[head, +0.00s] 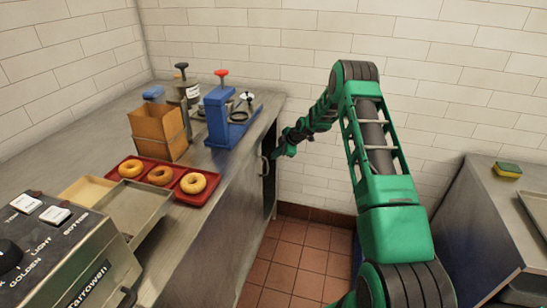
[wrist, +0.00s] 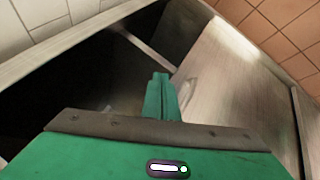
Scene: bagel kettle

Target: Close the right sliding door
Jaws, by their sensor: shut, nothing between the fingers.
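The counter's metal sliding door (wrist: 235,85) fills the right of the wrist view, with a dark cabinet opening (wrist: 60,95) to its left. The door stands at least partly open. A pale handle (wrist: 188,92) shows on the door just right of my fingertips; in the head view a handle (head: 265,166) shows on the cabinet front. My green gripper (wrist: 160,80) is shut and empty, close to the door's edge by the opening. Whether it touches the door or handle I cannot tell. In the head view my gripper (head: 279,153) is at the far end of the counter front.
On the counter (head: 110,112) are a red tray (head: 174,194) of bagels, a cardboard-coloured box (head: 158,132), a blue press (head: 221,120) and a toaster (head: 70,265). Another counter (head: 470,225) stands at right. Tiled floor (head: 285,268) lies between; a white tiled wall is behind.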

